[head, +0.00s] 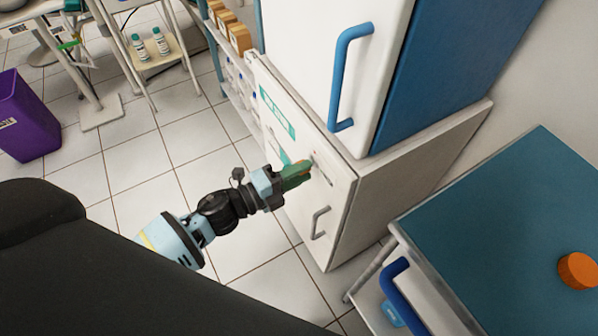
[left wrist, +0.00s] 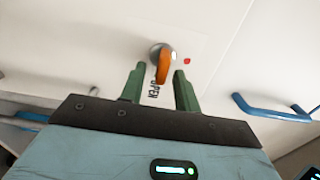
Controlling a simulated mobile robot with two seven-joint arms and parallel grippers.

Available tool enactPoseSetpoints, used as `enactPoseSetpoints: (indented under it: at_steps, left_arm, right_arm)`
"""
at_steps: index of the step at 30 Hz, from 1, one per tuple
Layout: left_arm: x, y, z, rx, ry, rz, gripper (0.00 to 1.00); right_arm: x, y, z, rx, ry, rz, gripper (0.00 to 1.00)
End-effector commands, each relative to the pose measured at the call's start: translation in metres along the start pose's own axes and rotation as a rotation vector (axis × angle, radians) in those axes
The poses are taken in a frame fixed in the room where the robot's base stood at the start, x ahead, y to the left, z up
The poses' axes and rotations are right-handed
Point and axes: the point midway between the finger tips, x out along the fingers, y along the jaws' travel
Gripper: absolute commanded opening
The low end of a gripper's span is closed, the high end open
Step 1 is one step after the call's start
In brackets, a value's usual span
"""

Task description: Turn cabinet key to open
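The cabinet (head: 335,205) is a low white unit with a grey handle and green labels on its front. Its orange key (left wrist: 162,67) sits in a round silver lock in the left wrist view, pointing down toward the printed word OPEN. A red dot (left wrist: 187,61) is right of the lock. My left gripper (head: 305,172) is at the cabinet front in the head view, covering most of the key. In the left wrist view my left gripper's green fingers (left wrist: 158,78) are apart, one on each side of the key, with gaps showing. My right gripper is not in view.
A white and blue unit with a blue handle (head: 340,80) stands on the cabinet. A teal-topped cart (head: 500,220) with an orange round object (head: 578,270) is at the right. A purple bin (head: 25,115) is far left.

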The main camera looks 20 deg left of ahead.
Motion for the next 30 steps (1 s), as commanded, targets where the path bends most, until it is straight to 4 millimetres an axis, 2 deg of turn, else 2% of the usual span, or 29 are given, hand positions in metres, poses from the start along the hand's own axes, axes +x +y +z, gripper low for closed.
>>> enactPoseSetpoints:
  at_steps: [5,12,18,30]
  left_arm:
    - [-0.012,0.001,0.0,0.0,0.0,0.002,0.32]
    - [-0.049,0.001,0.0,-0.001,0.0,0.003,0.32]
    - [-0.072,0.001,-0.001,-0.001,0.0,0.001,0.32]
    - [-0.078,0.0,0.0,0.0,0.0,0.0,0.32]
  right_arm:
    - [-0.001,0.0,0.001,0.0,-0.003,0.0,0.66]
    - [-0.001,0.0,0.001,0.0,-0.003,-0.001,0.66]
    - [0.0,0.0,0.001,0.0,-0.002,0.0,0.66]
    - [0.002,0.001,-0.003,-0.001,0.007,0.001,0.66]
